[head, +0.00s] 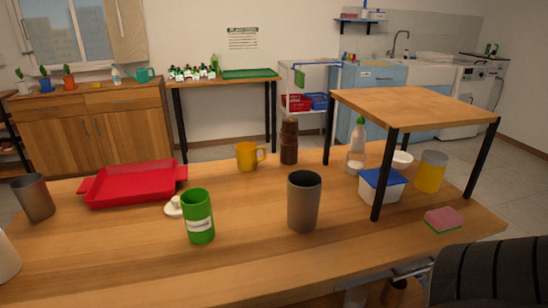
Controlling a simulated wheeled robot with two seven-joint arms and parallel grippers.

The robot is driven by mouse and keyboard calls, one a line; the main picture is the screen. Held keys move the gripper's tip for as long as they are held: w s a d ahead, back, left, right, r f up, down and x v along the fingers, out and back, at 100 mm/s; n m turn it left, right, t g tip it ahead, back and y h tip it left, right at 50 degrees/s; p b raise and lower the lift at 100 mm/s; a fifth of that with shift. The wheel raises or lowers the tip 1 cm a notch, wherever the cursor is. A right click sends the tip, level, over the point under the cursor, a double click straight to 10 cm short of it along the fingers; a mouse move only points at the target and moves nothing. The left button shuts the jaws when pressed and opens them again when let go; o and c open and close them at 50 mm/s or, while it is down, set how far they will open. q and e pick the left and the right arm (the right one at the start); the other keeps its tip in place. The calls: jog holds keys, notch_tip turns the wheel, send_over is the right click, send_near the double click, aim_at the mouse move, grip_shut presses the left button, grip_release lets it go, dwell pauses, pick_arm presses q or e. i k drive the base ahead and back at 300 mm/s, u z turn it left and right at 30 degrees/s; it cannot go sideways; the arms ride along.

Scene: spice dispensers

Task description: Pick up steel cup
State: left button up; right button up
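Two grey, metal-looking cups stand upright on the wooden table (265,262) in the head view. One tall grey cup (303,203) is near the front middle, to the right of a green canister. The other grey cup (36,198) is at the far left, beside a red tray. I cannot tell for certain which one is the steel cup. Neither of my grippers is in view, and nothing is seen holding either cup.
The green canister (198,216), white lid (174,207), red tray (134,184), yellow mug (248,156) and brown bottle (289,142) stand around. A raised wooden shelf (415,106) on black legs stands at right, over a blue-lidded tub (381,187). A sponge (443,219) lies front right.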

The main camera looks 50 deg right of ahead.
aim_at(303, 202)
jog(key=z, duration=1.65)
